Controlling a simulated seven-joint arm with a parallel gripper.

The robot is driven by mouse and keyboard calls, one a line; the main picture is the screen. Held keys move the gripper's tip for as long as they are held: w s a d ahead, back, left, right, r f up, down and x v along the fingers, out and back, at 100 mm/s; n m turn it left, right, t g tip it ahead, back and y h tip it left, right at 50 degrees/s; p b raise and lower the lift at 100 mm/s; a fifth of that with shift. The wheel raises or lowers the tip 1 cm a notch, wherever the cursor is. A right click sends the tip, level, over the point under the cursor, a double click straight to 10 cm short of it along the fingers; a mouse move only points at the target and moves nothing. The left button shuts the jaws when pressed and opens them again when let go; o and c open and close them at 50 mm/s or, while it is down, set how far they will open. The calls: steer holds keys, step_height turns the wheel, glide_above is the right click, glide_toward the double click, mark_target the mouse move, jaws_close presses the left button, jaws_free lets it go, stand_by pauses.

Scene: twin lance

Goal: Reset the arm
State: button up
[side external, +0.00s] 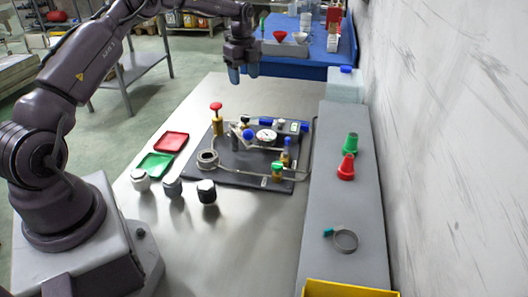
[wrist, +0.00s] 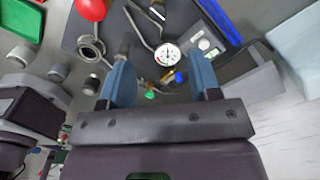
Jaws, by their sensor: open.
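My gripper (side external: 243,75) is raised above the far end of the work table (side external: 140,237), with its blue fingertips pointing down. In the wrist view my gripper (wrist: 162,85) has its two blue fingers wide apart, with nothing between them. Below it, a dark board (side external: 225,175) carries a pipe rig with a round gauge (side external: 266,136), a red-topped valve (side external: 216,115), a blue-topped valve (side external: 286,152) and a green-topped valve (side external: 277,170). The gauge also shows in the wrist view (wrist: 168,54). My gripper is clear of the rig.
A grey ledge on the right bears a green cone (side external: 351,143), a red cone (side external: 346,168) and a hose clamp (side external: 345,240). A yellow bin (side external: 345,289) stands in front. A blue bench (side external: 300,66) stands behind.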

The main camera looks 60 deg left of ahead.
steer(key=s+d+r+n+t, duration=0.1)
steer(key=s+d+r+n, duration=0.4)
steer(key=s+d, duration=0.4)
steer(key=s+d+r+n+t, duration=0.2)
steer(key=s+d+r+n, duration=0.4)
steer(key=s+d, duration=0.3)
steer(key=s+d+r+n+t, duration=0.2)
steer(key=s+d+r+n, duration=0.3)
steer(key=s+d, duration=0.3)
steer(key=shift+s+d+r+n, duration=0.4)
steer(key=shift+s+r, duration=0.1)
steer(key=shift+s, duration=1.2)
